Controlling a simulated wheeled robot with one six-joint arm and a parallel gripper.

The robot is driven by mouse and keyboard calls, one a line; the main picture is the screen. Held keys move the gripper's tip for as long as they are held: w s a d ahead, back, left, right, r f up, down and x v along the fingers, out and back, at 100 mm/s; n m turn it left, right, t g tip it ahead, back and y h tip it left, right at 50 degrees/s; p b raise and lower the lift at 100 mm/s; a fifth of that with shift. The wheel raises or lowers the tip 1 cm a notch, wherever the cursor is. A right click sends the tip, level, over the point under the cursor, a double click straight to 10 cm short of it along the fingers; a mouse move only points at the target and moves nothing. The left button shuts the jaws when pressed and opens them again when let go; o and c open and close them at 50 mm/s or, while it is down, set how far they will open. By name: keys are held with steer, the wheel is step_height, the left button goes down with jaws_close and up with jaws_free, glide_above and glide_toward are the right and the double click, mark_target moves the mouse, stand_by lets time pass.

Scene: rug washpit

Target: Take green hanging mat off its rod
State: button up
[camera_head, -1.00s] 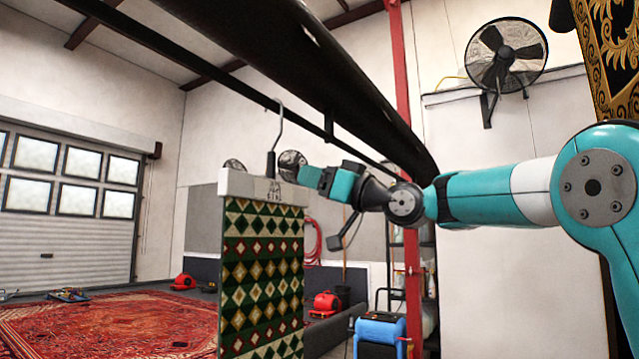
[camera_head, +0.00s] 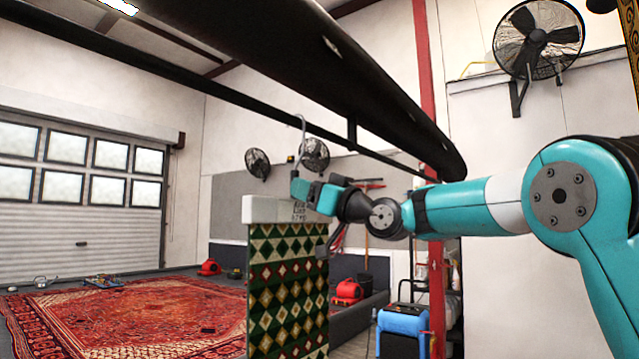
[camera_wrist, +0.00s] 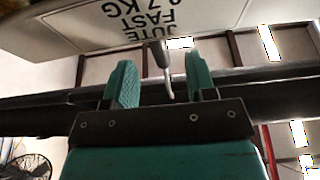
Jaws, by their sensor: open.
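The green hanging mat (camera_head: 288,290), patterned with red, white and gold diamonds, hangs upright from a white header bar (camera_head: 268,209). A thin grey hook (camera_head: 302,130) rises from the bar to the thin black rod (camera_head: 250,103); its exact contact with the rod is hard to make out. My gripper (camera_head: 303,186) is at the hook's lower part, just above the bar. In the wrist view, my gripper (camera_wrist: 162,80) is open, with the hook stem (camera_wrist: 168,72) between its two teal fingers, nearer the right one. The labelled bar (camera_wrist: 95,22) fills the top there.
A thick black beam (camera_head: 330,60) runs overhead near the rod. A red post (camera_head: 432,90) and a wall fan (camera_head: 538,40) stand to the right. A red rug (camera_head: 130,318) covers the floor at left. A blue machine (camera_head: 403,325) stands beyond the mat.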

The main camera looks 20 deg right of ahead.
steer(key=shift+p+x, duration=1.25)
steer(key=shift+x, duration=0.9)
jaws_close()
steer(key=shift+r+p, duration=1.3)
steer(key=shift+r, duration=0.95)
